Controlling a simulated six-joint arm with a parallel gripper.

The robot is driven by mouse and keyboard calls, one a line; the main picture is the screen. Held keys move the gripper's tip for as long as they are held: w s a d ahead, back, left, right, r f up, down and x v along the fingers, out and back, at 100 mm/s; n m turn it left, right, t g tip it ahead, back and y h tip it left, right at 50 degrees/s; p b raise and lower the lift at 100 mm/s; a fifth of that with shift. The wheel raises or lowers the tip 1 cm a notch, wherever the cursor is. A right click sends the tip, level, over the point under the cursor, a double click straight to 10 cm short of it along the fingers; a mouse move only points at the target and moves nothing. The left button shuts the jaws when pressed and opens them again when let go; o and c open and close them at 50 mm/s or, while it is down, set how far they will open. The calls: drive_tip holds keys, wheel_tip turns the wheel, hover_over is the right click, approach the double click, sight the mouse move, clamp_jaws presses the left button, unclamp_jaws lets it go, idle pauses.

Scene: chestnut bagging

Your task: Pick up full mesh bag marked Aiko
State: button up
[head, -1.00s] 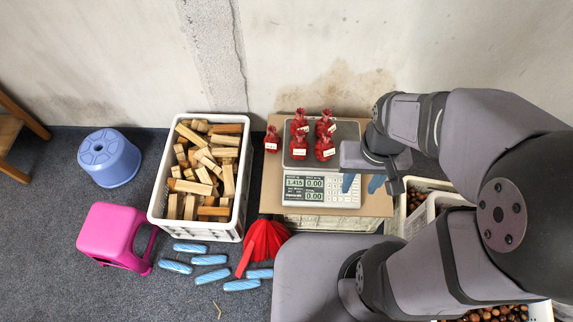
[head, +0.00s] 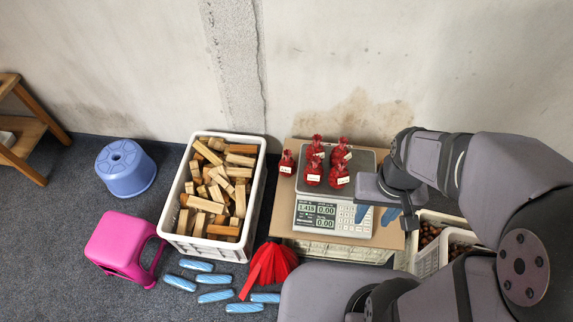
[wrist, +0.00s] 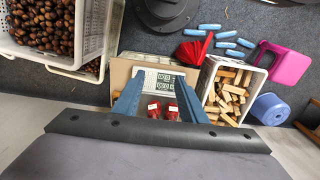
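Several small red mesh bags with white labels (head: 312,177) stand on the pan of a scale (head: 335,212). One more red bag (head: 287,166) stands just left of the scale on a tan board. The label writing is too small to read, so I cannot tell which bag is marked Aiko. My gripper (head: 377,217) hangs at the right edge of the scale's front panel, apart from the bags. In the wrist view, the blue fingers of my gripper (wrist: 160,77) are spread with nothing held. Two red bags (wrist: 172,111) show between them; the palm hides the others.
A white crate of wood blocks (head: 180,221) stands left of the scale. Chestnut crates (wrist: 72,63) stand at the other side. The wall is close behind.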

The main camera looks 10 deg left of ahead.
idle(0.3)
drive_tip(key=o, duration=0.4)
